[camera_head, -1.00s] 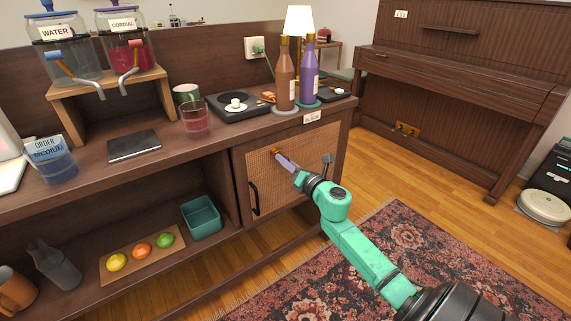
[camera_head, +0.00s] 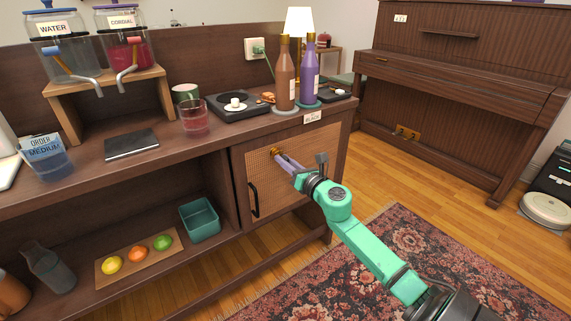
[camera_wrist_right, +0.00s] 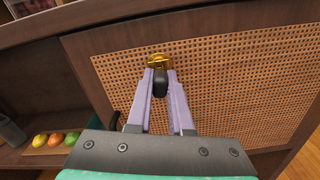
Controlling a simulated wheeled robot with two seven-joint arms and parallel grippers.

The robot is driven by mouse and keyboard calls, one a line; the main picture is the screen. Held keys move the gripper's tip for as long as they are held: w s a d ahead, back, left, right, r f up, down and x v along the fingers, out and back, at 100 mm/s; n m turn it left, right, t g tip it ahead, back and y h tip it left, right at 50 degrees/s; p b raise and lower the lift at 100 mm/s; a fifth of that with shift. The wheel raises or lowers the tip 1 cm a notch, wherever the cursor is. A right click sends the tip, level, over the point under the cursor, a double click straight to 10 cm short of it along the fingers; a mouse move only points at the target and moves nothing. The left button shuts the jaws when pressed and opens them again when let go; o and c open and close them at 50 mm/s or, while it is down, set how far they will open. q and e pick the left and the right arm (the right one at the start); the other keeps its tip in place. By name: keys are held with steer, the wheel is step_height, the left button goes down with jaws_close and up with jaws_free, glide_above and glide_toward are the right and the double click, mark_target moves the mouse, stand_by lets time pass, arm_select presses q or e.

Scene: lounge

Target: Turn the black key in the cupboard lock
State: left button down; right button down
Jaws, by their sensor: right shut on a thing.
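The cupboard door (camera_head: 262,180) has a woven cane panel and is closed. Its brass lock (camera_head: 276,153) sits near the top of the panel and also shows in the right wrist view (camera_wrist_right: 159,61). The black key (camera_wrist_right: 160,82) stands out from the lock in the right wrist view. My right gripper (camera_wrist_right: 161,78) has its pale purple fingers shut on the key's head, one on each side; in the head view the right gripper (camera_head: 281,160) is at the lock and hides the key. My left gripper is not in view.
A black door handle (camera_head: 254,199) is left of the lock. The cabinet top above holds bottles (camera_head: 285,80), a hot plate (camera_head: 238,107) and a glass (camera_head: 194,120). A teal bin (camera_head: 200,220) and several fruits are on the open shelf at left. A patterned rug (camera_head: 400,260) covers the floor in front.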

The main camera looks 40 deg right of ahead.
steer(key=shift+f, duration=0.3)
steer(key=shift+n+b, duration=0.5)
steer(key=shift+n, duration=0.4)
steer(key=shift+r+n, duration=0.1)
steer(key=shift+n, duration=0.5)
steer(key=c, duration=1.2)
jaws_free()
steer(key=o, duration=0.5)
steer(key=shift+w+d, duration=0.1)
steer(key=shift+w, duration=0.15)
steer(key=shift+c, duration=0.2)
steer(key=o, duration=0.4)
steer(key=shift+s, duration=0.1)
steer(key=s, duration=0.7)
